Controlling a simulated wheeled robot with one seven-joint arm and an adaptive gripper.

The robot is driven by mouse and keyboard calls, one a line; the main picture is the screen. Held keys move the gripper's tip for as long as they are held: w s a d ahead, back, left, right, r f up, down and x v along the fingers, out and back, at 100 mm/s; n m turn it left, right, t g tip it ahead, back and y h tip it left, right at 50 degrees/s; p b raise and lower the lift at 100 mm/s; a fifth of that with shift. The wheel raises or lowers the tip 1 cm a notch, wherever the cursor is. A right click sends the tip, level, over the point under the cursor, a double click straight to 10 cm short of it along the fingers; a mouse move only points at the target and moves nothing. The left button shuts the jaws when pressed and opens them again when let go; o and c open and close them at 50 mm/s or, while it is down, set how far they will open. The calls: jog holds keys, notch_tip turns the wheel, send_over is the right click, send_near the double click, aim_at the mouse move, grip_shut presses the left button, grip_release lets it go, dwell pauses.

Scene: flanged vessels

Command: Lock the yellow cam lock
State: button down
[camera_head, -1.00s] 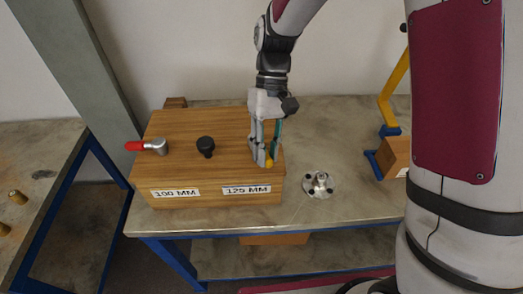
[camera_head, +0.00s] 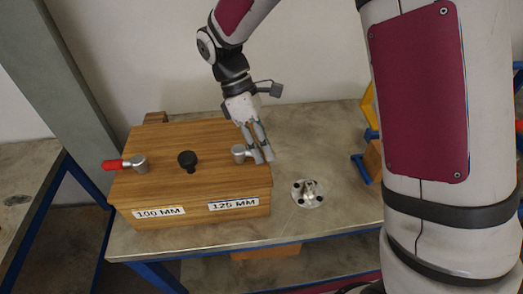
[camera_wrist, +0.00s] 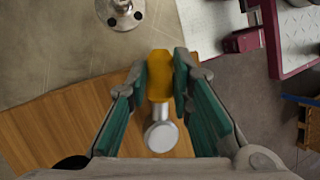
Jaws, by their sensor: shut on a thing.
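The yellow cam lock has a round silver head (camera_head: 239,153) on the right part of the wooden box top, above the 125 MM label. Its yellow handle (camera_wrist: 159,78) shows in the wrist view, pointing from the silver head (camera_wrist: 160,137) toward the box edge. In the head view, the handle is hidden by my fingers. My gripper (camera_head: 264,158) is right of the silver head, reaching down from above. In the wrist view, the green-padded fingers (camera_wrist: 160,70) are shut on the handle, one on each side.
The wooden box (camera_head: 165,190) also carries a red-handled cam lock (camera_head: 127,164) and a black knob (camera_head: 187,160). A flanged metal part (camera_head: 308,193) stands on the table right of the box. Bare tabletop (camera_head: 315,135) lies behind it.

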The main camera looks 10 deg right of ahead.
jog(key=shift+w+n+t+h, duration=0.3)
jog(key=shift+w+n, duration=0.15)
jog(key=shift+n, duration=0.35)
jog(key=shift+w+n+t+h, duration=0.3)
jog(key=shift+w+n, duration=0.1)
jog(key=shift+n, duration=0.4)
jog(key=c, duration=1.4)
grip_release()
jog(key=shift+r, duration=0.1)
jog(key=v, duration=1.2)
